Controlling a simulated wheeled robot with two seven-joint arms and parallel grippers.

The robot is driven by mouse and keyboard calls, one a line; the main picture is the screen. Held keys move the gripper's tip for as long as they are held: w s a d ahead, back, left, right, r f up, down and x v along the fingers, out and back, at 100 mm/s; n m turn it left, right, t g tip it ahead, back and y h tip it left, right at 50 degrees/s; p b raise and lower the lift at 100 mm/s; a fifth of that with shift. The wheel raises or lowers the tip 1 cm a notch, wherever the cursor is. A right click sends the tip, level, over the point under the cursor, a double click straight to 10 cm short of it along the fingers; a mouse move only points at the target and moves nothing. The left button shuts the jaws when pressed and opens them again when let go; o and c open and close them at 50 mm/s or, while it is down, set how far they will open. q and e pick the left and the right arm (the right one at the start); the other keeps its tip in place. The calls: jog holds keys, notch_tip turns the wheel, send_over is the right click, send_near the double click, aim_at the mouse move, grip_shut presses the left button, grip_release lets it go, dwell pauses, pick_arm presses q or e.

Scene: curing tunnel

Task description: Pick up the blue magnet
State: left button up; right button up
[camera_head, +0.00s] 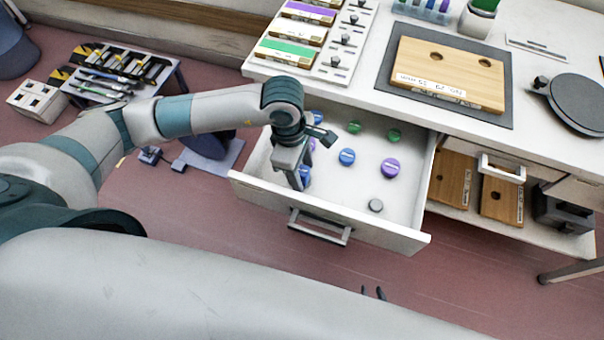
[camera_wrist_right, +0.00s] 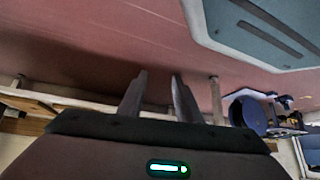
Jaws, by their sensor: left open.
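The open white drawer (camera_head: 330,213) holds several round magnets. One blue magnet (camera_head: 347,157) lies near its middle, another blue magnet (camera_head: 317,116) at the back left. A third blue magnet (camera_head: 306,176) is partly hidden beside my left gripper (camera_head: 298,183). My left gripper points down into the drawer's left part, open; whether its fingers straddle that magnet I cannot tell. My right gripper (camera_wrist_right: 158,75) is open and empty in the right wrist view, with bare floor beyond it. Its fingertips also show at the bottom of the head view (camera_head: 374,293).
The white desk (camera_head: 370,95) overhangs the drawer's back. A wooden board (camera_head: 450,75) lies on a dark mat. A tool rack (camera_head: 115,72) stands on the left. Floor in front is clear.

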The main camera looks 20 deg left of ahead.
aim_at(304, 170)
pick_arm(q)
grip_shut()
jog(key=shift+r, duration=0.1)
